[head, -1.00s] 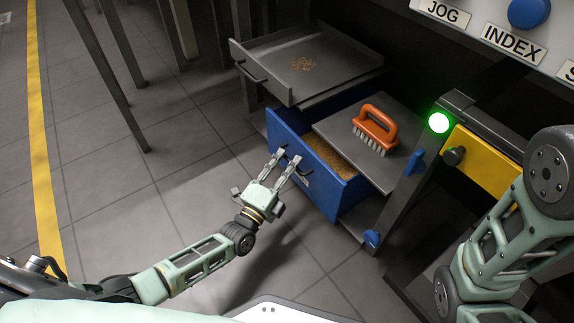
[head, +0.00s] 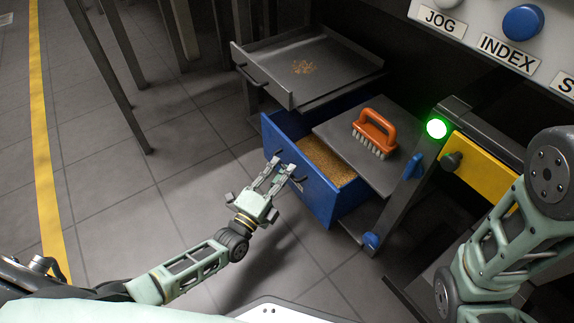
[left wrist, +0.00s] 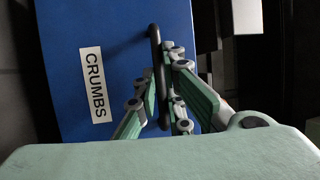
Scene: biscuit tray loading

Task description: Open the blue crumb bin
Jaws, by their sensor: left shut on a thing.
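The blue crumb bin (head: 326,203) is a drawer pulled part way out below a grey shelf, with brown crumbs (head: 328,162) showing inside. My left gripper (head: 283,170) is at the bin's front and shut on its dark bar handle. In the left wrist view the handle (left wrist: 155,50) runs between the fingers (left wrist: 163,100), beside a white CRUMBS label (left wrist: 94,85) on the blue front (left wrist: 120,30). The rear part of the bin is hidden under the shelf. My right arm shows at the right edge, but its gripper is out of view.
An orange-handled brush (head: 374,132) stands on the grey shelf (head: 345,150) over the bin. A grey tray (head: 340,62) with a few crumbs sits above, at the back. A yellow panel (head: 481,172) and a lit green lamp (head: 437,129) are at right. Floor left of the bin is clear.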

